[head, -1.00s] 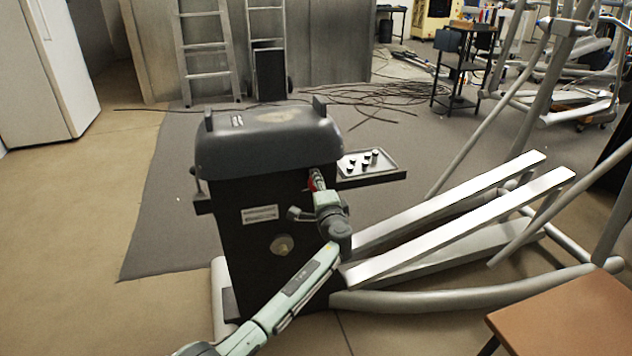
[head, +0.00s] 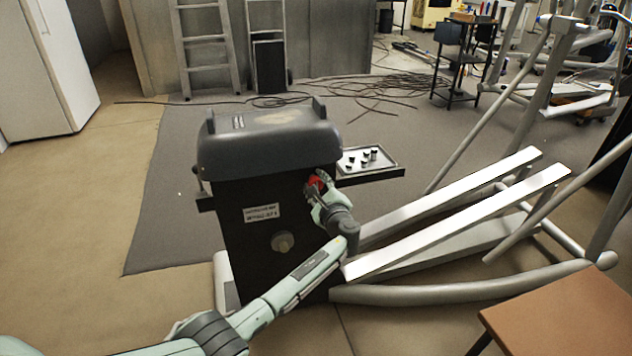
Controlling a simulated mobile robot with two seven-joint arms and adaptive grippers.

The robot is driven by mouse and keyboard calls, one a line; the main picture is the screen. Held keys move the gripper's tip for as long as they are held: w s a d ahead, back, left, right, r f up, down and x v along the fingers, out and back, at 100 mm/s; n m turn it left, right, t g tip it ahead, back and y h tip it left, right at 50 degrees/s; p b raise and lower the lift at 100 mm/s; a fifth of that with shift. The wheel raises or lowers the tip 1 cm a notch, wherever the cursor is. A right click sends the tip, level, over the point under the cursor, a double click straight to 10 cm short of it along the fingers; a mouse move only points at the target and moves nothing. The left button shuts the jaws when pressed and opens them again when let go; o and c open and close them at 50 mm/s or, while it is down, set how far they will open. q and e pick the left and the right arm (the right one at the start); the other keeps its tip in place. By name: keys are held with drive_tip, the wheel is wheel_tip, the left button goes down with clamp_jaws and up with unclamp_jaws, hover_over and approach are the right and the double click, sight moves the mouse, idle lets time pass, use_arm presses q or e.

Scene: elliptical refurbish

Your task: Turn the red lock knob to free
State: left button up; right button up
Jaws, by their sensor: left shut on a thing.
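The red lock knob (head: 316,182) is on the upper right of the front of a dark machine housing (head: 235,215) with a rounded grey cover (head: 265,145). My left gripper (head: 314,187) is at the knob, shut on it, and its fingers hide part of it. My left arm reaches up to it from the lower left. The knob's exact angle cannot be made out. My right gripper is not in view.
A side tray (head: 395,171) with several small dark parts juts from the housing's right. Pale pedal rails (head: 450,215) of the elliptical run to the right of my forearm. A brown table (head: 560,315) stands at the lower right. Floor at left is clear.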

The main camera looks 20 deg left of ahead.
use_arm(q)
drive_tip(key=shift+m, duration=0.4)
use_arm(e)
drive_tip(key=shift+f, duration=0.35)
use_arm(q)
drive_tip(key=o, duration=1.2)
drive_tip(key=shift+c, duration=0.2)
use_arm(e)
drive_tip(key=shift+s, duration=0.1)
use_arm(q)
drive_tip(key=shift+s+d, duration=0.2)
drive_tip(key=v, duration=1.1)
drive_tip(key=shift+s, duration=0.2)
drive_tip(key=shift+d, duration=0.15)
